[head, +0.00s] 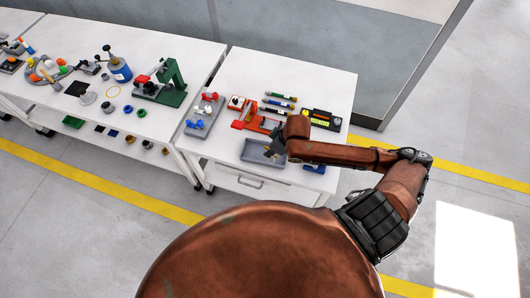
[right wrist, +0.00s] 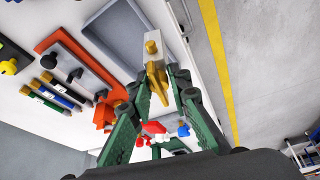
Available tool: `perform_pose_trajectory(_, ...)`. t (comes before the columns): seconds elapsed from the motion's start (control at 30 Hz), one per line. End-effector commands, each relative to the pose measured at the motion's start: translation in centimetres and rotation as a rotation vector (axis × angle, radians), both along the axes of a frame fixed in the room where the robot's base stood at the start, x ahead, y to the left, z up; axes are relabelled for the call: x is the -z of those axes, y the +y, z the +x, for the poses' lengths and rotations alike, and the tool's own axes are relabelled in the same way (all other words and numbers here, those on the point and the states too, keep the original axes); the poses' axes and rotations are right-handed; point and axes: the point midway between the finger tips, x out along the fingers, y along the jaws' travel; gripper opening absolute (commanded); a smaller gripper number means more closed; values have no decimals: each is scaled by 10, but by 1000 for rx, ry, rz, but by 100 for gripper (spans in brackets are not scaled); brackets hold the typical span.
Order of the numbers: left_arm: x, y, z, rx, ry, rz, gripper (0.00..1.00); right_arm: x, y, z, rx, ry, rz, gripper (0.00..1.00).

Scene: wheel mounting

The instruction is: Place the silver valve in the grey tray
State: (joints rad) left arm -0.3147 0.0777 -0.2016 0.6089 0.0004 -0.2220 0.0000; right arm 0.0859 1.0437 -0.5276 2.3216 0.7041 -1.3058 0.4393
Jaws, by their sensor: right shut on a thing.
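The grey tray (head: 249,156) lies empty-looking near the front of the right-hand table, partly covered by my right gripper (head: 276,150). It shows at the top of the right wrist view (right wrist: 122,32). In the head view the held part is too small to make out. My left gripper is not in view.
A blue part (head: 314,169) lies at the front right.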

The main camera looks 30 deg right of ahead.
Motion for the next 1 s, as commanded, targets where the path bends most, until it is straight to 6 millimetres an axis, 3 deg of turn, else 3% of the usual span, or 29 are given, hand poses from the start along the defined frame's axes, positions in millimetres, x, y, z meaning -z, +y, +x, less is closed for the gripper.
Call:
perform_pose_trajectory(0.03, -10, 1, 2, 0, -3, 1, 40, -9, -15, -9, -46, 1, -17, 0)
perform_pose_trajectory(0.2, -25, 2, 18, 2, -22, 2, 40, -24, -41, -33, -189, -4, -27, 0)
perform_pose_trajectory(0.37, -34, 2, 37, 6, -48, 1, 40, -36, -55, -48, -270, -10, -30, 0)
perform_pose_trajectory(0.5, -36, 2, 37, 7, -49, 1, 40, -40, -59, -52, -299, -15, -28, 0)
perform_pose_trajectory(0.67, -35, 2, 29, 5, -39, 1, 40, -33, -51, -32, -306, -23, -24, 0)
perform_pose_trajectory(1.0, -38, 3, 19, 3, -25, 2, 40, 6, -26, 40, -304, -16, -24, 0)
